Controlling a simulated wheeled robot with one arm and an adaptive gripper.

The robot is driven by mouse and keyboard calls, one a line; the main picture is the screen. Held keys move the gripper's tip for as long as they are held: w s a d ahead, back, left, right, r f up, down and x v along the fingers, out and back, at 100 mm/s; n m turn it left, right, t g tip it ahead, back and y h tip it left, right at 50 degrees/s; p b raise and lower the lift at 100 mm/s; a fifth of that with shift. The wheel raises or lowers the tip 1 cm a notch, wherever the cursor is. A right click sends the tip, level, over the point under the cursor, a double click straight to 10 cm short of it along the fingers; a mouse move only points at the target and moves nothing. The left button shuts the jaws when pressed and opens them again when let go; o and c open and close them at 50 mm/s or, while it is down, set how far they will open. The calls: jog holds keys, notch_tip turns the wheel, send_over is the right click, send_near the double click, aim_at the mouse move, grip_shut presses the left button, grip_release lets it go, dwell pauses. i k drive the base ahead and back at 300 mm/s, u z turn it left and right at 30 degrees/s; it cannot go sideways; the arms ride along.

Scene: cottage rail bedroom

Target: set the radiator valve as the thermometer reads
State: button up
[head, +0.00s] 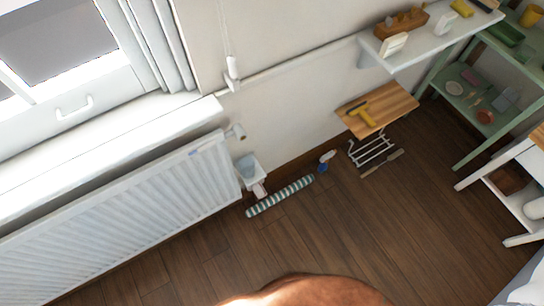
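The white panel radiator (130,213) stands against the wall under the window sill, at the left of the head view. I cannot make out a thermometer for certain. A small white upright object (232,72) is on the wall above the sill's end, but I cannot tell what it is. My gripper is not in view.
A striped draught roll (280,197), a spray bottle (326,160) and a small white stand (250,172) are near the radiator's right end. A wooden-topped stool (398,102), wall shelf (440,42) and green shelving (450,120) stand right. The middle floor (330,230) is clear.

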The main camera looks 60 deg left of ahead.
aim_at(258, 189)
jog(key=u, duration=0.25)
jog(key=k, duration=0.9)
jog(key=u, duration=2.85)
